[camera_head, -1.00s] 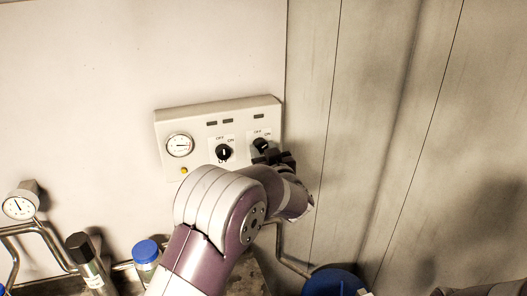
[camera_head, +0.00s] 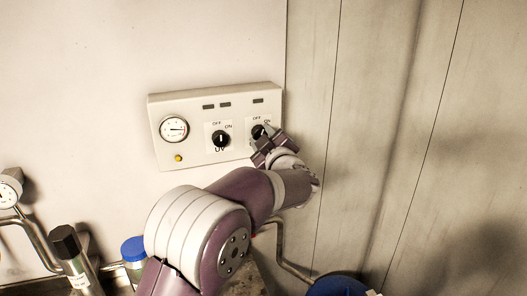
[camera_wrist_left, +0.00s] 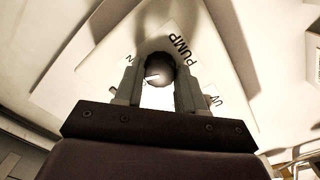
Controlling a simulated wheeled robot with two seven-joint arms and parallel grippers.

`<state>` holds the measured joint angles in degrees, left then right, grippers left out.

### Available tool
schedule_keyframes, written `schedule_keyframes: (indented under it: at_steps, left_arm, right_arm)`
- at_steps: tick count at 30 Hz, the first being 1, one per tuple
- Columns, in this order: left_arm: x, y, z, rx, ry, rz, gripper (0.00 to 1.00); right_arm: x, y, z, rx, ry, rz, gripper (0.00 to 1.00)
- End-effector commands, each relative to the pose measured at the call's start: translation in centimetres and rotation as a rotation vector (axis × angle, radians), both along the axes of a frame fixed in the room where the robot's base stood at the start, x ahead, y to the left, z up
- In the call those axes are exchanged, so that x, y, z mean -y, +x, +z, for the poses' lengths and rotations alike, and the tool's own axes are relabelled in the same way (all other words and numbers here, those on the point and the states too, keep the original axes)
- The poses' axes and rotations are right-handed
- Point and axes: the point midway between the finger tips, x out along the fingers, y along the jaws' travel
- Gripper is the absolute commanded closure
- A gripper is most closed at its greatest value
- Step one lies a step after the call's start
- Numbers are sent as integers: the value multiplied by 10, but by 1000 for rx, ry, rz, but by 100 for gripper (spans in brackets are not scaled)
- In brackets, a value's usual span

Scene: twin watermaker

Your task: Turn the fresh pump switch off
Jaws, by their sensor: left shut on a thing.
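The control panel (camera_head: 190,152) is a pale box on the wall. Its right-hand black knob (camera_head: 259,131) is partly hidden by my left gripper (camera_head: 264,143), which reaches it from below right. In the left wrist view, the round dark knob (camera_wrist_left: 159,69) sits between the fingertips of my left gripper (camera_wrist_left: 157,82), with a "PUMP" label (camera_wrist_left: 178,48) beside it. The gripper is shut on this knob. The knob's exact pointer angle is hard to tell. My right gripper is not in view.
A second black knob, marked UV (camera_head: 220,139), is left of the gripped one. A round gauge (camera_head: 174,129) and a yellow button (camera_head: 178,158) are at the panel's left. Blue-capped bottle (camera_head: 134,249), dark-capped cylinder (camera_head: 66,243) and pipes stand below.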

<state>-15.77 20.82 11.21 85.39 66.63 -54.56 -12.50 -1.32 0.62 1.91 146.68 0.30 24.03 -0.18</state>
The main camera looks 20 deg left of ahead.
Motion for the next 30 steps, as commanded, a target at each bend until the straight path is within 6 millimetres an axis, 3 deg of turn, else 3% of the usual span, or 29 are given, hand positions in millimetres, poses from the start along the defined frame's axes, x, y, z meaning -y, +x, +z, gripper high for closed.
schedule_keyframes:
  at_steps: [3,12,30]
  left_arm:
    - [0,0,-5,54,-78,1,91]
    - [0,0,-3,158,-234,1,91]
    - [0,0,-2,210,-317,3,91]
  right_arm:
    - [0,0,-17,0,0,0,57]
    - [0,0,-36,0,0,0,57]
    - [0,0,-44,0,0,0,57]
